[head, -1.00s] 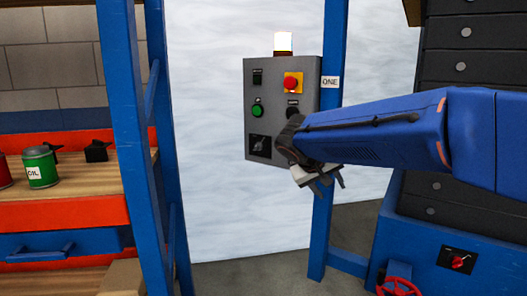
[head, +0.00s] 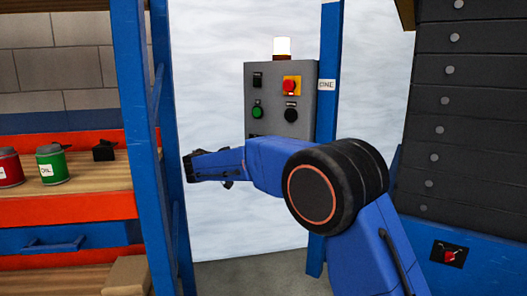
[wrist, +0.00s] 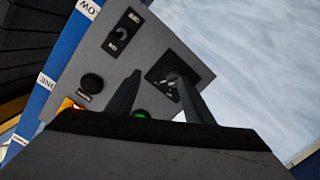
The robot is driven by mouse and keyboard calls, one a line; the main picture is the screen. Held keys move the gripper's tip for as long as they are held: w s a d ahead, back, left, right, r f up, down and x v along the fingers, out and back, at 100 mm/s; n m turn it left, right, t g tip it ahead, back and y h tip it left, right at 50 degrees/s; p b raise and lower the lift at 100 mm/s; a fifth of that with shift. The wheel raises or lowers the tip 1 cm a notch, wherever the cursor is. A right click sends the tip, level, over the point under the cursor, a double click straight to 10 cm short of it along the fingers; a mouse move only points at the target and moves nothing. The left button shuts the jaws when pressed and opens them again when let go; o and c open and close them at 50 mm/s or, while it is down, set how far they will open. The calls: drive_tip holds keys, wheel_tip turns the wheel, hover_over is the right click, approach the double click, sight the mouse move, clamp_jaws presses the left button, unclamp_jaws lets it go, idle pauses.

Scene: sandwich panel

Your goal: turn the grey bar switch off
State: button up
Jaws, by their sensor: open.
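The grey bar switch (wrist: 171,77) sits on a square black plate near a corner of the grey control panel (wrist: 150,50) in the wrist view. In the head view my arm covers the lower panel, and only a sliver of the plate shows. My gripper (wrist: 158,80) is open and empty. In the wrist view one finger overlaps the plate beside the bar and the other lies off the plate; I cannot tell whether either touches. In the head view my gripper (head: 190,166) is low and left of the panel. The bar's exact angle is hard to read.
The panel also carries a red stop button (head: 290,87), a green button (head: 257,112), a black button (head: 291,115), a black rocker (head: 258,80) and a small selector (wrist: 123,37). A lit lamp (head: 282,47) tops it. Blue posts (head: 140,130) stand either side.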

drive_tip(key=a+t, duration=0.1)
drive_tip(key=a, duration=0.4)
drive_tip(key=x, duration=1.2)
drive_tip(key=shift+w+f, duration=0.15)
drive_tip(key=shift+w, duration=0.2)
drive_tip(key=shift+c, duration=0.6)
drive_tip(key=c, duration=0.9)
